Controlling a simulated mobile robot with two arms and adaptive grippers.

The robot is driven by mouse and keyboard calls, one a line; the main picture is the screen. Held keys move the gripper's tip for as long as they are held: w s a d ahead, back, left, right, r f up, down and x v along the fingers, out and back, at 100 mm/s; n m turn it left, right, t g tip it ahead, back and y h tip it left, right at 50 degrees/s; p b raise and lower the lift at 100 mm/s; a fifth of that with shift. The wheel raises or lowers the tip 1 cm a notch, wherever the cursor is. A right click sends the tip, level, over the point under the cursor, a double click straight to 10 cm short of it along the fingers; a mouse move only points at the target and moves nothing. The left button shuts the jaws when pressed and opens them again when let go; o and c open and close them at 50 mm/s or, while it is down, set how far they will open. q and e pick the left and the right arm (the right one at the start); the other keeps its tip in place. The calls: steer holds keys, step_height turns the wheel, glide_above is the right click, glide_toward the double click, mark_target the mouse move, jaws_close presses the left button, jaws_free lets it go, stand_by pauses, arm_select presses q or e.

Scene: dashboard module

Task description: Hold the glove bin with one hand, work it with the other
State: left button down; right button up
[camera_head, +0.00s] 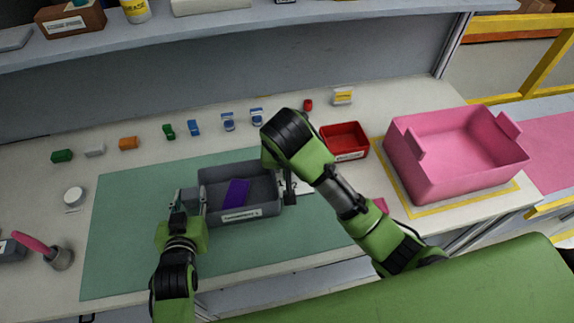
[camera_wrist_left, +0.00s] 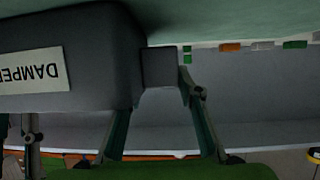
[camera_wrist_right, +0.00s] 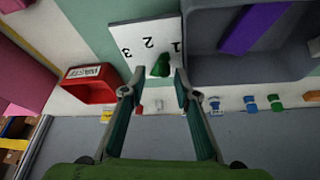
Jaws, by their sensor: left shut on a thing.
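The grey open-topped glove bin (camera_head: 272,207) sits on the green mat (camera_head: 125,235), with a flat purple piece (camera_head: 236,192) inside. Its front label begins "DAMPE" in the left wrist view (camera_wrist_left: 90,50). My left gripper (camera_head: 189,201) is shut on the grey tab (camera_wrist_left: 162,68) at the bin's left side. My right gripper (camera_wrist_right: 154,85) is open beside the bin's right wall, above a white card (camera_wrist_right: 135,45) numbered 1, 2, 3. A small green piece (camera_wrist_right: 160,66) on the card, by the 1, shows between and beyond its fingertips. My right arm hides most of the card in the head view.
A red tray (camera_head: 344,139) and a large pink bin (camera_head: 450,175) stand to the right. Several small green, white, orange and blue parts (camera_head: 128,143) line the back. A white round item (camera_head: 73,195) and a pink-handled tool (camera_head: 38,247) are at left.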

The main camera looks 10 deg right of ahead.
steer(key=shift+a+r, duration=0.1)
steer(key=v, duration=0.3)
steer(key=shift+r, duration=0.15)
steer(key=shift+s+a+r, duration=0.15)
steer(key=shift+s+a, duration=0.2)
steer(key=shift+s, duration=0.05)
steer(key=s+a, duration=0.2)
steer(key=s, duration=0.8)
steer(key=shift+s+a+f, duration=0.2)
steer(key=shift+s+f, duration=0.15)
steer(key=shift+s, duration=0.05)
